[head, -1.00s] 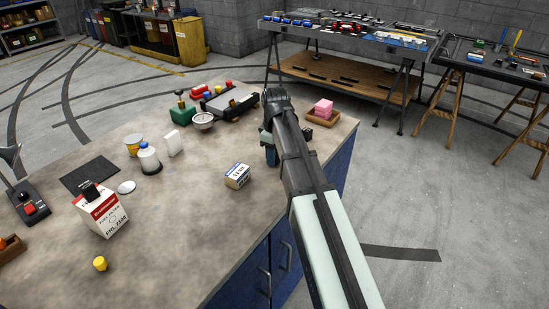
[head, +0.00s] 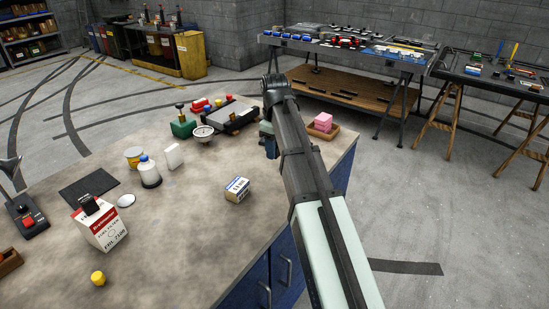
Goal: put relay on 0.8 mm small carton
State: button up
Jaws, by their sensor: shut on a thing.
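A small white and blue carton (head: 237,190) stands on the bench right of its middle, its top clear; its print is too small to read surely. My gripper (head: 268,145) is at the bench's far right part, beyond the carton, and mostly hidden behind my own arm. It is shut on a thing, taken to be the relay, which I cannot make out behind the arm. A black block (head: 90,204) sits on a larger red and white carton (head: 101,229) at the left.
A wooden tray with pink blocks (head: 322,125) is just right of my arm. A white bottle (head: 149,172), a white block (head: 173,156), a scale-like dish (head: 204,134) and a green box (head: 183,128) stand further back. A yellow knob (head: 98,278) is in front. Bench around the small carton is clear.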

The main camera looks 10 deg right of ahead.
jog(key=shift+r, duration=0.5)
jog(key=shift+a+r, duration=0.2)
jog(key=shift+a, duration=0.15)
jog(key=s+a+r+n, duration=0.2)
jog(key=s+a, duration=0.1)
jog(key=a, duration=0.7)
jog(key=m, duration=0.3)
send_over(237, 184)
jog(key=shift+f, duration=3.5)
jog(key=shift+f, duration=0.1)
jog(key=o, duration=1)
